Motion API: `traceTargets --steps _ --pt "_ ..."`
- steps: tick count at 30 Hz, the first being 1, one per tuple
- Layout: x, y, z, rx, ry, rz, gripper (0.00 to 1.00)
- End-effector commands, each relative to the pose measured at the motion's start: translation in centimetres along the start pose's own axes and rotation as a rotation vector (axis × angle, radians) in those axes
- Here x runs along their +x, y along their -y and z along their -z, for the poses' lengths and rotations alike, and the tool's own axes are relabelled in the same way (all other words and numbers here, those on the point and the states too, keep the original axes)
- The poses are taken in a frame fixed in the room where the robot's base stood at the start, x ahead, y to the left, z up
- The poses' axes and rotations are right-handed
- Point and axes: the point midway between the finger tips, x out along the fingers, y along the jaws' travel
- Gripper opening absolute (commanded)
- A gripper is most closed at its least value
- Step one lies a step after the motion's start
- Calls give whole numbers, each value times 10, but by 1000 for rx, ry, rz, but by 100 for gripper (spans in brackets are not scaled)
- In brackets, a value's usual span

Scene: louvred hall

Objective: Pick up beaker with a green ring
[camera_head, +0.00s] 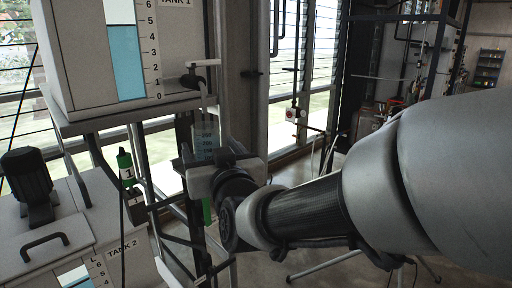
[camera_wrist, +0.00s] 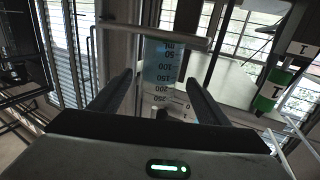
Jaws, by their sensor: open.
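A clear, pale blue-tinted beaker (camera_head: 204,133) with volume marks stands upright under the tap (camera_head: 193,79) of Tank 1 in the head view. Its lower part is hidden behind my gripper (camera_head: 206,155). The beaker (camera_wrist: 163,62) also shows upside down in the wrist view, beyond and between my two fingers (camera_wrist: 160,76). The fingers are apart, one on each side of its line, and I see no grip on it.
Tank 1 (camera_head: 85,50) stands on a metal frame above left. Tank 2 (camera_head: 60,250) is lower left. Frame bars run close below my gripper.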

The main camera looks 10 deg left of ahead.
Motion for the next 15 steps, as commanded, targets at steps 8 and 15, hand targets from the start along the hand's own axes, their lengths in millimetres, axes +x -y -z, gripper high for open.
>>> traceTargets --steps 8,15 --pt "39 -1 -3 -3 2 1 70" --pt "44 -1 -3 -1 1 2 70"
